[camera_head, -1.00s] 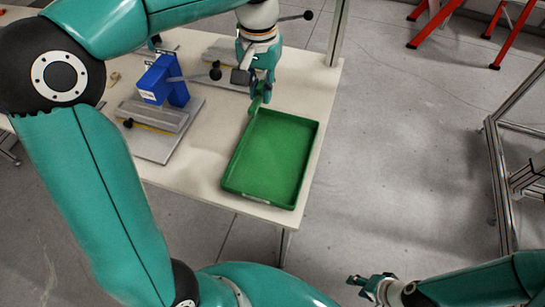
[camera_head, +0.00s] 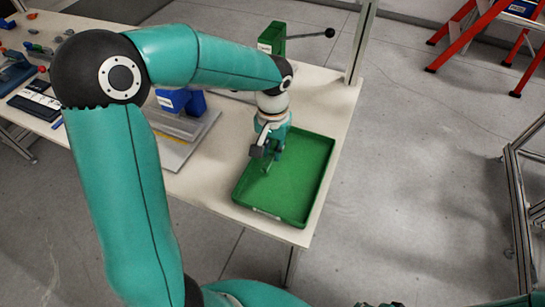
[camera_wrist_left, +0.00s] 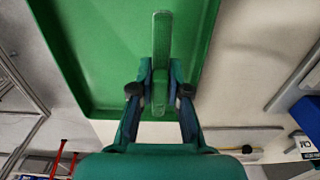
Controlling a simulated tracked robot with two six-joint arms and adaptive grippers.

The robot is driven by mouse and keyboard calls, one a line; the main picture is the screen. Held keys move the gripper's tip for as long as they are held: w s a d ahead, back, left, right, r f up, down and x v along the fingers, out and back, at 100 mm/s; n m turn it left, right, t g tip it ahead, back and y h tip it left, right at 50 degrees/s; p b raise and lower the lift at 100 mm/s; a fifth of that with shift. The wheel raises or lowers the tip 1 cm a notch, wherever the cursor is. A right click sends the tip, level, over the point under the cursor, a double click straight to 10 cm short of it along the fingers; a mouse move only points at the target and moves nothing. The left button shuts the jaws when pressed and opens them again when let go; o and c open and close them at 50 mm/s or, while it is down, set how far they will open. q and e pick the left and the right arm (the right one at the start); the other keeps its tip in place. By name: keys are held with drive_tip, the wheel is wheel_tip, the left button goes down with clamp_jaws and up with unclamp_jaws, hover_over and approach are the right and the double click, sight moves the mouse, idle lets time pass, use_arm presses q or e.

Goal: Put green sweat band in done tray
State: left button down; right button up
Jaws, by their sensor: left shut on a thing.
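The green sweat band (camera_wrist_left: 161,45) shows in the left wrist view as a narrow, upright green strip between my fingers. My left gripper (camera_head: 272,158) is shut on it; its fingertips also show in the left wrist view (camera_wrist_left: 160,88). The done tray (camera_head: 306,185) is a shallow green tray at the table's front right corner, and its floor and rim fill much of the left wrist view (camera_wrist_left: 100,50). My left gripper is over the left part of the tray. I cannot tell whether the band touches its floor. Only a sliver of my right gripper (camera_head: 378,304) shows at the bottom edge.
A blue bin (camera_head: 182,101) and a grey board (camera_head: 190,133) are on the table left of the tray, partly behind my left arm. A green box (camera_head: 271,38) stands at the back near a metal post (camera_head: 362,40). Several small parts lie at the far left.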

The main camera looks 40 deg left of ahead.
sight(273, 166)
use_arm(q)
drive_tip(key=shift+f, duration=1.8)
drive_tip(key=shift+f, duration=0.1)
drive_tip(key=c, duration=1.2)
unclamp_jaws()
drive_tip(key=shift+o, duration=0.2)
wheel_tip(273, 166, up, 12)
drive_tip(key=shift+r+p, duration=0.15)
drive_tip(key=shift+p, duration=0.15)
